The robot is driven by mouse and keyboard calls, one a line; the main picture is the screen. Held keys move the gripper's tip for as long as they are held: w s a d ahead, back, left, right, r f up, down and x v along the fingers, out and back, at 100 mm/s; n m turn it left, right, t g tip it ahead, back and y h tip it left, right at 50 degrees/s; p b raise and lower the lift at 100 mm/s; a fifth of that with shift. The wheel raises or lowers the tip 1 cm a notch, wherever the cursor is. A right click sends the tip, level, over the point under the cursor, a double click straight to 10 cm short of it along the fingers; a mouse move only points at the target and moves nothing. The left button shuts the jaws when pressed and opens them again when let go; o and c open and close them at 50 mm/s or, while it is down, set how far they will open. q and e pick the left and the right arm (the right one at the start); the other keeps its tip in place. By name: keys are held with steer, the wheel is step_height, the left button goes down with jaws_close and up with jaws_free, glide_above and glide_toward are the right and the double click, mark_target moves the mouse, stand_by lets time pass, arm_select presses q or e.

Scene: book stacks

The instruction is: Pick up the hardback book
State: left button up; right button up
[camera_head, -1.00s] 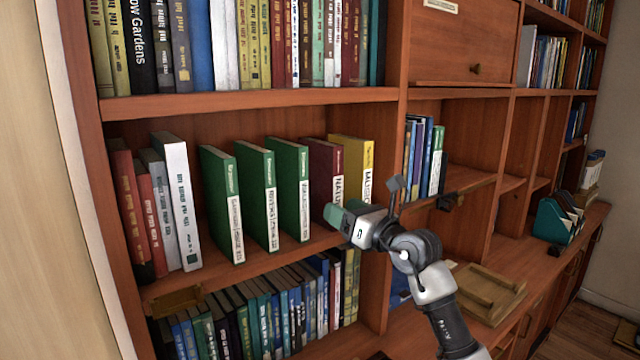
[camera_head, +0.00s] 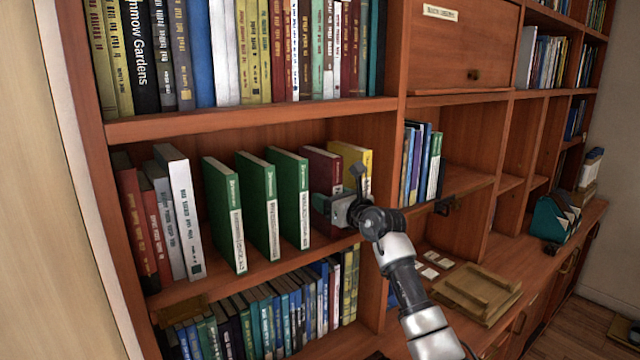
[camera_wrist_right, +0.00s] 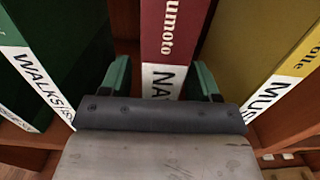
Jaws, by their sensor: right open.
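Hardback books stand upright on the middle shelf. A dark red book (camera_head: 321,168) stands between a green book (camera_head: 289,190) and a yellow book (camera_head: 352,157). My right gripper (camera_head: 332,207) is at the dark red book's spine and hides its lower part in the head view. In the right wrist view the green fingers of the open gripper (camera_wrist_right: 161,80) lie on either side of the dark red spine (camera_wrist_right: 172,40), with gaps visible. The green book (camera_wrist_right: 60,45) is left of the fingers and the yellow book (camera_wrist_right: 262,40) is right. My left gripper is not in view.
More green books (camera_head: 223,205) and a white book (camera_head: 182,215) stand further left. The shelf above (camera_head: 250,118) and the row of books below (camera_head: 270,310) bound the space. An upright divider (camera_head: 388,200) is at the right. A wooden tray (camera_head: 478,292) lies on the lower counter.

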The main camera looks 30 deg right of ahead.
steer(key=shift+w+a, duration=0.1)
steer(key=shift+w, duration=0.7)
steer(key=shift+s, duration=0.1)
steer(key=shift+c, duration=0.2)
jaws_close()
